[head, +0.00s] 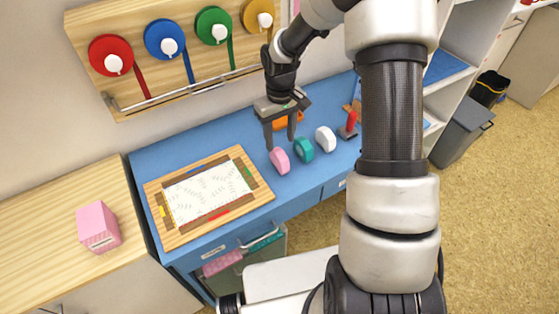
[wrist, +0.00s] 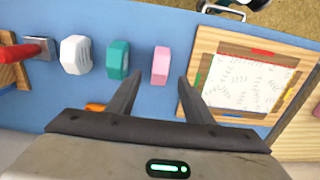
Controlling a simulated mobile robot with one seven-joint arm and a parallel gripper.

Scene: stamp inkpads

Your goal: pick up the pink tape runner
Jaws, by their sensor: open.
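The pink tape runner (head: 279,161) lies on the blue desk, nearest the wooden board in a row with a teal one (head: 303,150) and a white one (head: 325,139). My gripper (head: 280,144) is open and empty, pointing down above the desk close to the pink tape runner.
A wooden board (head: 257,198) with a white sheet lies left of the row. An orange item (head: 294,118) is behind my gripper. A pink box (head: 98,227) sits on the wooden counter. Ribbon reels hang on the wall.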

